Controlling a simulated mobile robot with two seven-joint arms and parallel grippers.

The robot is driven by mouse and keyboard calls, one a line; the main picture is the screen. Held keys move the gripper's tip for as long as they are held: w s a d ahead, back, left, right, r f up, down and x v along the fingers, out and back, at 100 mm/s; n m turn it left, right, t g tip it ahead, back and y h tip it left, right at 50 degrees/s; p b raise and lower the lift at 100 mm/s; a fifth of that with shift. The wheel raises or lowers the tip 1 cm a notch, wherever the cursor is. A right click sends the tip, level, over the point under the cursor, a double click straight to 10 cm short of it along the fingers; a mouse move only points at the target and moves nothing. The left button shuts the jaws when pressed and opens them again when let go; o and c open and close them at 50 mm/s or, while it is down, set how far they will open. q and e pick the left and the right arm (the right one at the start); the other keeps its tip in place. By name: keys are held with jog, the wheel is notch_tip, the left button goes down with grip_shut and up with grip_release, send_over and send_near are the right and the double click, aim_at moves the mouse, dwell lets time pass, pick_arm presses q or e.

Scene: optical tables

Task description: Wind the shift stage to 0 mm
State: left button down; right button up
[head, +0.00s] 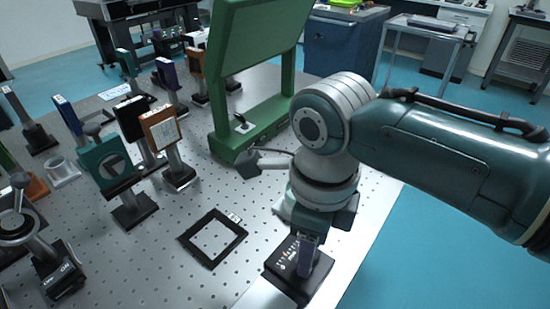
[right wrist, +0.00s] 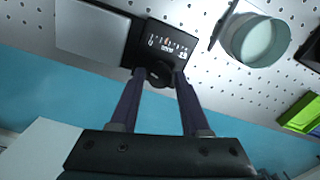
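The shift stage is a black block with a printed scale and a small orange-red mark; its black body (head: 282,281) sits near the table's front right edge in the head view. The right wrist view shows its scale face (right wrist: 165,40) and its dark round knob (right wrist: 160,74). My right gripper (head: 304,262) reaches down over the stage. In the right wrist view its two fingertips (right wrist: 160,72) stand on either side of the knob. Whether they press on it is unclear. The scale reading is too small to tell. My left gripper is not in view.
A large green frame (head: 222,100) stands behind my right arm. An empty black square frame (head: 187,250) lies flat left of the stage. Several post-mounted optics, including an orange one (head: 162,128), stand at left. A pale plate (right wrist: 92,32) adjoins the stage.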

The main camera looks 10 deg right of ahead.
grip_shut()
dwell(0.3)
